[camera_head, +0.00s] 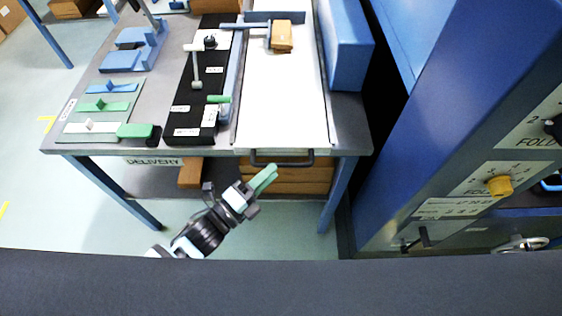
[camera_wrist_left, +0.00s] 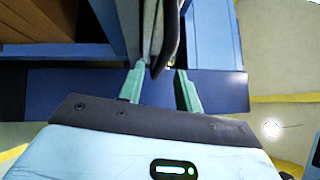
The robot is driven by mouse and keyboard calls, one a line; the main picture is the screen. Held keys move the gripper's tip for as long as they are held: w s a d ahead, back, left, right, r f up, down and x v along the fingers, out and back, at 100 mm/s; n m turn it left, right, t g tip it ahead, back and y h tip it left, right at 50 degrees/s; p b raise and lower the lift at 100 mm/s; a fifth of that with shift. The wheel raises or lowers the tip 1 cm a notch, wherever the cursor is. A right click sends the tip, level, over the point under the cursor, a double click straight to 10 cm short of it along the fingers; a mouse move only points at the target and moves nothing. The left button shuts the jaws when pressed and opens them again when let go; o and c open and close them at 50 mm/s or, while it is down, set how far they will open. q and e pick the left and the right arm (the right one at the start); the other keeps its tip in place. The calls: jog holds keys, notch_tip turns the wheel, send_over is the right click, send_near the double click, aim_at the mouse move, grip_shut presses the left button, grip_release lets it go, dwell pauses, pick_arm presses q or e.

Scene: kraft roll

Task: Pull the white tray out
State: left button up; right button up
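The white tray (camera_head: 285,100) lies on the grey table, with its long side running front to back. Its dark bar handle (camera_head: 283,163) hangs at the table's front edge, and a dark curved bar that looks like it shows in the left wrist view (camera_wrist_left: 170,40). My left gripper (camera_head: 267,176) is just in front of and below the left end of the handle. In the left wrist view the green fingers (camera_wrist_left: 160,78) are apart, with the bar's end near the gap between the tips. I cannot tell whether they touch. My right gripper is out of view.
A wooden block (camera_head: 282,37) sits at the tray's far end beside a blue bar. A black labelled panel (camera_head: 200,85) lies left of the tray; a blue box (camera_head: 346,45) stands right. A big blue cabinet (camera_head: 450,120) stands farther right. Wooden boards (camera_head: 290,181) are under the table.

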aim_at(281, 163)
pick_arm(q)
jog(key=shift+x, duration=2.3)
grip_shut()
